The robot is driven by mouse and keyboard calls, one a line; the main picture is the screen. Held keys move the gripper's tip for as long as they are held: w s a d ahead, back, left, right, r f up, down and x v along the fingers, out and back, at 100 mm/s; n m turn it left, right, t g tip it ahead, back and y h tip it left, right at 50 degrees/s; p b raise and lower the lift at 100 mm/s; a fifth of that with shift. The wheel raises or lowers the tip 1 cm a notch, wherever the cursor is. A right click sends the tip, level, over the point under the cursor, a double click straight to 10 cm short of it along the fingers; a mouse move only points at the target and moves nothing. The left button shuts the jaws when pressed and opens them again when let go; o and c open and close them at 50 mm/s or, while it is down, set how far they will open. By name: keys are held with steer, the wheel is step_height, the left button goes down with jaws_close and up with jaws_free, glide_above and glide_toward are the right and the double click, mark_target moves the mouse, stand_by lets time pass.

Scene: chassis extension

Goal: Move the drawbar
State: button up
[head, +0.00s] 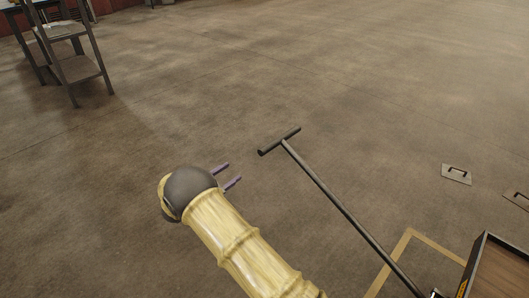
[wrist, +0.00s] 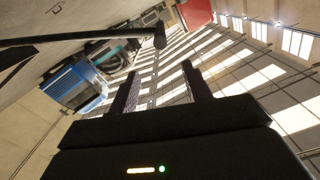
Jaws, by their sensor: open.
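The drawbar (head: 335,203) is a dark rod with a T-shaped crosspiece (head: 280,141) at its upper end. It slants down to the right toward a low cart at the lower right. My gripper (head: 233,175) is open and empty in the head view, its two purple fingers pointing right toward the crosspiece with a gap between. In the wrist view the two dark fingers of my gripper (wrist: 161,86) stand apart. A dark bar, seemingly part of the drawbar (wrist: 75,38), crosses the upper left beyond the fingertips there. Nothing is between the fingers.
The cart (head: 502,268) has a brown deck with a dark rim. A yellow floor line (head: 402,246) runs beside it. Flat plates with handles (head: 457,174) lie on the floor at right. A stepped stand (head: 75,65) is at upper left. The middle floor is clear.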

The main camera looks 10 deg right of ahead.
mark_target(265, 151)
steer(key=b+x, duration=0.4)
steer(key=x, duration=1.3)
steer(key=shift+w+d+f+b, duration=0.1)
steer(key=shift+b, duration=0.3)
jaws_close()
